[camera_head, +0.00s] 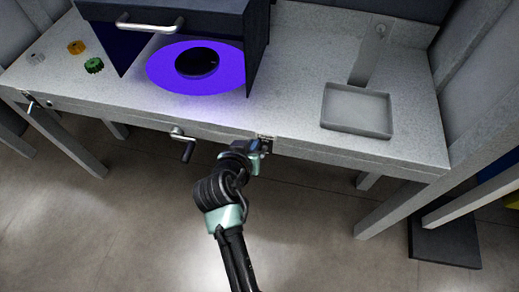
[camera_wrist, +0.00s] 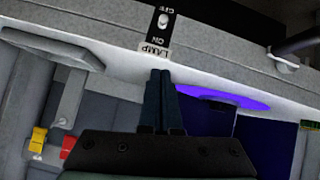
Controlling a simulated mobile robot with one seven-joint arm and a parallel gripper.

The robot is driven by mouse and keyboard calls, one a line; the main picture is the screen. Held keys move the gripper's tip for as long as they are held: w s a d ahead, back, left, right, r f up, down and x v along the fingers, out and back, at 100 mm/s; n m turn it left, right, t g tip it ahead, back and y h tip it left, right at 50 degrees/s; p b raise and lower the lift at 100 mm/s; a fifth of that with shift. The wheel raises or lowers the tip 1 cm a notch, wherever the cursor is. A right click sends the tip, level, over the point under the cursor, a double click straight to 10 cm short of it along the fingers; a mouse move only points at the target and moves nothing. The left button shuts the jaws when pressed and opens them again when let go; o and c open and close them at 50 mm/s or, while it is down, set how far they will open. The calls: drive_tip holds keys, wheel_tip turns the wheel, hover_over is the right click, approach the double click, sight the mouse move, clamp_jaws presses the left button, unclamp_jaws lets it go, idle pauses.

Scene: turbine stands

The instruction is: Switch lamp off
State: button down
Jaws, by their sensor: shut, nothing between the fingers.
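The lamp switch (camera_wrist: 163,20) is a small white toggle on a black plate marked OFF and ON, with a LAMP label (camera_wrist: 155,53) beside it. It sits on the table's front edge; in the head view its plate (camera_head: 266,137) is partly hidden by my gripper. The lamp's purple light (camera_head: 160,68) shines on the tabletop, and also shows in the wrist view (camera_wrist: 245,98). My gripper (camera_wrist: 161,74) is shut and empty, its fingertips just short of the LAMP label in the picture. In the head view my gripper (camera_head: 264,146) is at the front edge; contact cannot be told.
A dark cabinet (camera_head: 258,45) with a handle stands over the light, with a black disc (camera_head: 197,62) beneath. A crank handle (camera_head: 184,146) juts from the front edge left of my gripper. A grey tray (camera_head: 357,109) is at right. Small coloured parts lie at left.

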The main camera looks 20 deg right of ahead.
sight(263, 152)
drive_tip(key=x, duration=0.5)
drive_tip(key=shift+w+d+f, duration=0.2)
drive_tip(key=shift+d+f, duration=0.05)
drive_tip(key=shift+s+a+f, duration=0.1)
drive_tip(key=shift+s+f, duration=0.15)
drive_tip(key=shift+f, duration=0.3)
drive_tip(key=shift+s+f, duration=0.3)
drive_tip(key=shift+f, duration=0.25)
drive_tip(key=shift+s+f, duration=0.3)
drive_tip(key=shift+f, duration=0.35)
drive_tip(key=shift+s+a+f+b, duration=0.15)
drive_tip(key=shift+f+b, duration=0.05)
drive_tip(key=shift+b, duration=0.8)
